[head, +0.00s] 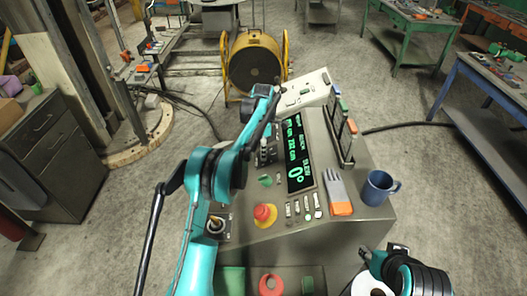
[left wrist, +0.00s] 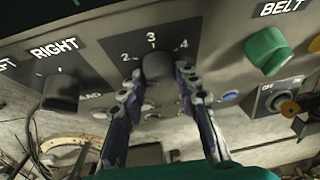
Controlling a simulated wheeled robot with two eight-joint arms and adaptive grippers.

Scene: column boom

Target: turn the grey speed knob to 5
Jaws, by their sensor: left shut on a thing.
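The grey speed knob (left wrist: 157,66) is in the left wrist view, on the console's grey panel. The numbers 2, 3 and 4 are printed around it, with 3 straight above. The knob's pointer mark cannot be made out. My left gripper (left wrist: 155,80) is shut on the knob, one finger at each side. In the head view my left arm reaches over the console, and the knob and fingertips cannot be made out there.
Beside the knob are a dark knob (left wrist: 61,92) under RIGHT and a green knob (left wrist: 266,50) near BELT.

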